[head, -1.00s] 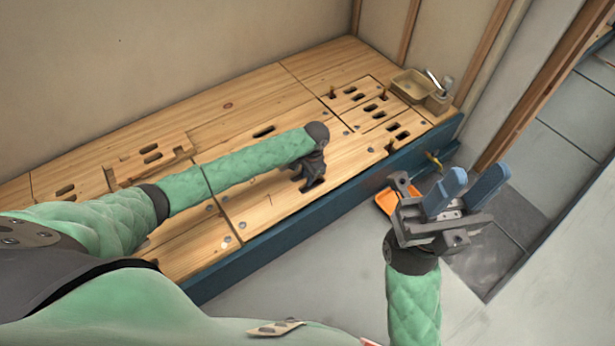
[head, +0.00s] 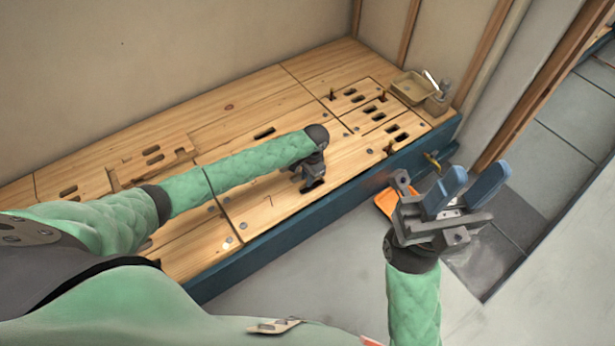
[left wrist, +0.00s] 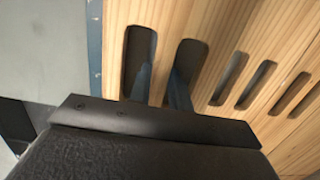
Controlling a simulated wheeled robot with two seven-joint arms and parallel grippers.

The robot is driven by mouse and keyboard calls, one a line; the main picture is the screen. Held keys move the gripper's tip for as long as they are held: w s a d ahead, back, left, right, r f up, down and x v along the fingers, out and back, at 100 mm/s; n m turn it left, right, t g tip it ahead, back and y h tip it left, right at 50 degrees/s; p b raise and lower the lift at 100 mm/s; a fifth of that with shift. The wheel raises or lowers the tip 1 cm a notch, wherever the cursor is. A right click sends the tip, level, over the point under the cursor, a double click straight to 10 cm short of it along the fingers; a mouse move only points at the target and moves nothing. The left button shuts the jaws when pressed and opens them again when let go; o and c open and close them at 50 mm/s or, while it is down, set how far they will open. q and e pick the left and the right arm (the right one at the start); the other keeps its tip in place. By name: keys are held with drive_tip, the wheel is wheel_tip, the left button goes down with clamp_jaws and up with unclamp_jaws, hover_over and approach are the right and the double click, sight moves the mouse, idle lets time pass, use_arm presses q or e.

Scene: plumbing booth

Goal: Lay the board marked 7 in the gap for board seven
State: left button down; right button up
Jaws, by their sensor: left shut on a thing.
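A broad wooden board (head: 245,165) lies in the middle of the deck, with a dark slot near its far edge and a faint mark that I cannot read clearly. My left gripper (head: 312,186) points down at this board's near right part. In the left wrist view, its two blue fingers (left wrist: 161,85) go into two neighbouring slots and are shut on the wood strip (left wrist: 163,55) between them. Whether the board sits flush is hard to tell. My right gripper (head: 474,178) is open and empty, fingers up, over the floor.
Smaller slotted boards (head: 375,112) lie at the right end, near a tan tray (head: 412,88). A recess with slotted pieces (head: 150,160) is at the left. A blue beam (head: 345,198) edges the deck. An orange tray (head: 386,203) is on the floor.

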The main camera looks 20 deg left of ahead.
use_arm(q)
drive_tip(key=shift+r+p, duration=0.1)
drive_tip(key=shift+p, duration=0.7)
drive_tip(key=shift+f+p, duration=0.35)
drive_tip(key=shift+f, duration=1.3)
idle(0.6)
drive_tip(key=shift+p, duration=0.6)
drive_tip(key=shift+f, duration=0.15)
idle(0.9)
drive_tip(key=c, duration=1.2)
unclamp_jaws()
drive_tip(key=shift+f, duration=0.15)
